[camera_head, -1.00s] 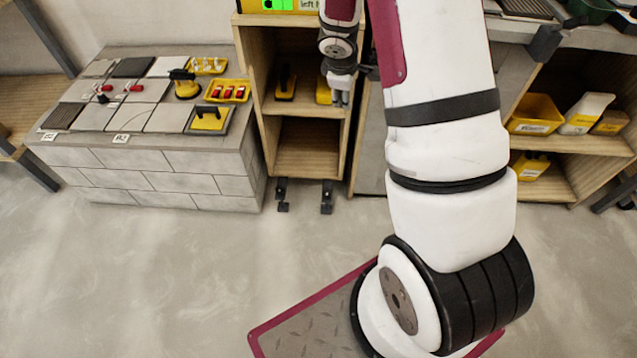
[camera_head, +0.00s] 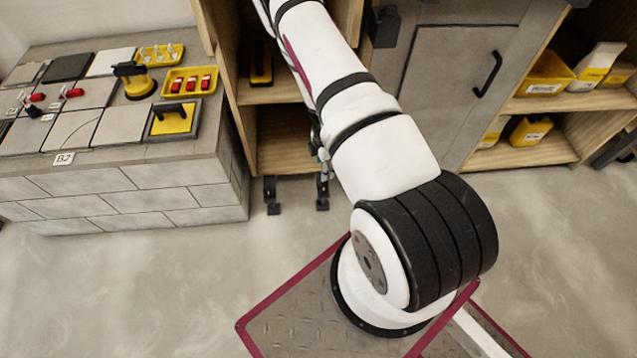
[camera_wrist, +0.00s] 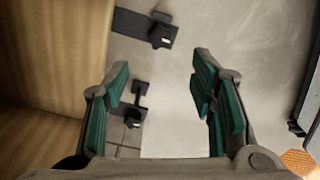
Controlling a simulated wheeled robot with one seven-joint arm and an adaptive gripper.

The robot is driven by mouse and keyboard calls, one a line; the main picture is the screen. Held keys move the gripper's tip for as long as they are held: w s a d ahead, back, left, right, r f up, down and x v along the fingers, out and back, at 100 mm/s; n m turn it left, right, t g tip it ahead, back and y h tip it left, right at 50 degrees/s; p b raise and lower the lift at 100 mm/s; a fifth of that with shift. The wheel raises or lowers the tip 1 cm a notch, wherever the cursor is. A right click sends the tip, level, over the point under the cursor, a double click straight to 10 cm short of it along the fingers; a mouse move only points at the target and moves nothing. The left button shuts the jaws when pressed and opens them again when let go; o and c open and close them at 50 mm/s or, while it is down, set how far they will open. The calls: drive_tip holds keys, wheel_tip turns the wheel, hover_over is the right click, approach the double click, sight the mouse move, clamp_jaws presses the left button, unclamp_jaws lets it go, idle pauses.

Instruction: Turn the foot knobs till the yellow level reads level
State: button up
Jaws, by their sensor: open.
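The wooden cabinet (camera_head: 284,141) stands on black feet. One foot knob (camera_head: 271,196) shows at its left front, and another (camera_head: 322,190) at its right front, below my arm. In the wrist view one black foot (camera_wrist: 160,34) is at the top and another (camera_wrist: 134,114) lies lower, near my left finger. My gripper (camera_wrist: 161,75) is open and empty, beside the cabinet's wooden side. In the head view my gripper is mostly hidden by my arm near the right foot.
A grey block bench (camera_head: 130,196) with tiles and yellow trays stands left of the cabinet. A grey cupboard door (camera_head: 455,80) with a black handle and an open shelf (camera_head: 545,103) with yellow bins are on the right. The floor (camera_head: 130,290) in front is clear.

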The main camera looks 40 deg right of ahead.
sight(323, 187)
wheel_tip(323, 187, down, 13)
drive_tip(key=b, duration=0.5)
drive_tip(key=shift+r+b, duration=0.15)
drive_tip(key=shift+b, duration=0.15)
drive_tip(key=c, duration=1.1)
